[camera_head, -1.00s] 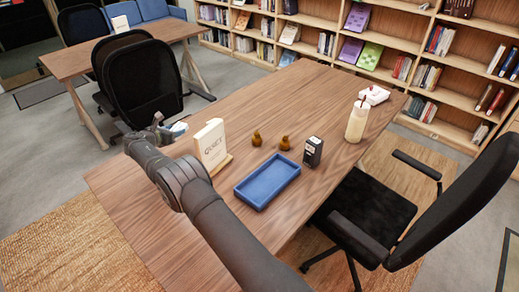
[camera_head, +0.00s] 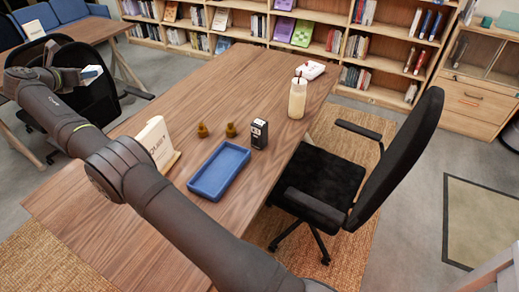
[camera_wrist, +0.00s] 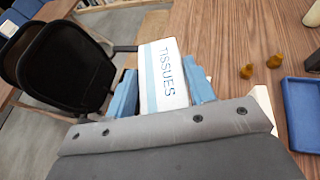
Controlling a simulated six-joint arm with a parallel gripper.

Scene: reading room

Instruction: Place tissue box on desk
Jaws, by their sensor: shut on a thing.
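In the head view, the tissue box (camera_head: 91,73) shows small at the end of my arm at the upper left. It is held up beside the desk's left side, in front of the black chair there. The wooden desk (camera_head: 215,110) fills the middle of the head view.
On the desk stand a quiet sign (camera_head: 156,143), two small brown figures (camera_head: 231,130), an empty blue tray (camera_head: 218,171), a black box (camera_head: 259,134), a cream bottle (camera_head: 297,98) and a white item (camera_head: 311,70). The desk's far left half is clear. Black chairs (camera_head: 72,80) flank it.

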